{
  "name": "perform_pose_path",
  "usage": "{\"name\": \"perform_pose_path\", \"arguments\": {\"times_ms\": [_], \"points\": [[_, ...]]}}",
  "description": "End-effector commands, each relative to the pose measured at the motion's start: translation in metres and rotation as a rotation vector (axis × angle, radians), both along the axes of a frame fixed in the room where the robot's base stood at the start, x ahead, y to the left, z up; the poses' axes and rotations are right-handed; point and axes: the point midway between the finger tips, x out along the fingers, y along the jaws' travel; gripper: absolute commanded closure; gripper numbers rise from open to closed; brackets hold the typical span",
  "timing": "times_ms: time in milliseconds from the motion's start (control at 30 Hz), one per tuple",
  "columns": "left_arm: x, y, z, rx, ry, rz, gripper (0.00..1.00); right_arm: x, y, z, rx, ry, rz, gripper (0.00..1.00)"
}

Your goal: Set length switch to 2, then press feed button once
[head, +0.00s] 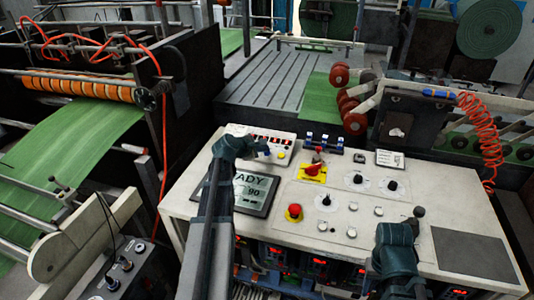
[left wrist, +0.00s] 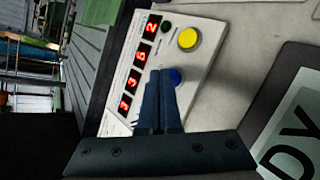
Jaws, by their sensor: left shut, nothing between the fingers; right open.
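My left gripper (head: 262,153) is shut and empty over the white panel with red digits (head: 248,133). In the left wrist view its closed fingertips (left wrist: 160,74) are beside the blue button (left wrist: 177,76) and partly cover it; I cannot tell whether they touch. A yellow button (left wrist: 187,38) and a dark button (left wrist: 165,27) are on the same panel. Black rotary knobs (head: 357,179) and pale round buttons (head: 351,233) are on the console. Their labels are unreadable, so I cannot tell which is the length switch or feed button. My right gripper (head: 413,226) is open near a black ball-topped lever (head: 420,211).
A tilted screen (head: 253,192) reading "ADY" and "90" is partly hidden by my left arm. A grey pad (head: 472,255) lies at right. An orange coiled hose (head: 482,125) hangs at the console's back right.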

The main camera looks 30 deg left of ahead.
Motion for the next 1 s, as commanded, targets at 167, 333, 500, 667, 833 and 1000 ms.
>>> {"name": "perform_pose_path", "arguments": {"times_ms": [167,333,500,667,833,1000], "points": [[0.0003,0.0000,-0.0018,0.000,0.000,0.000,1.00,0.0000,0.0000,-0.0018,0.000,0.000,0.000,0.50],[0.0008,0.0002,-0.0038,0.000,0.000,0.000,1.00,0.0000,0.0000,-0.0038,0.000,0.000,0.000,0.50],[0.0013,0.0003,-0.0058,0.000,0.000,0.000,1.00,0.0000,-0.0001,-0.0057,0.000,0.000,0.000,0.50],[0.0017,0.0004,-0.0075,0.000,0.000,0.000,1.00,0.0000,0.0000,-0.0074,0.000,0.000,0.000,0.50],[0.0020,0.0005,-0.0084,0.000,0.000,0.000,1.00,0.0000,0.0000,-0.0084,0.000,0.000,0.000,0.50],[0.0018,0.0004,-0.0083,0.000,0.000,0.000,1.00,0.0000,0.0000,-0.0083,0.000,0.000,0.000,0.50]]}}
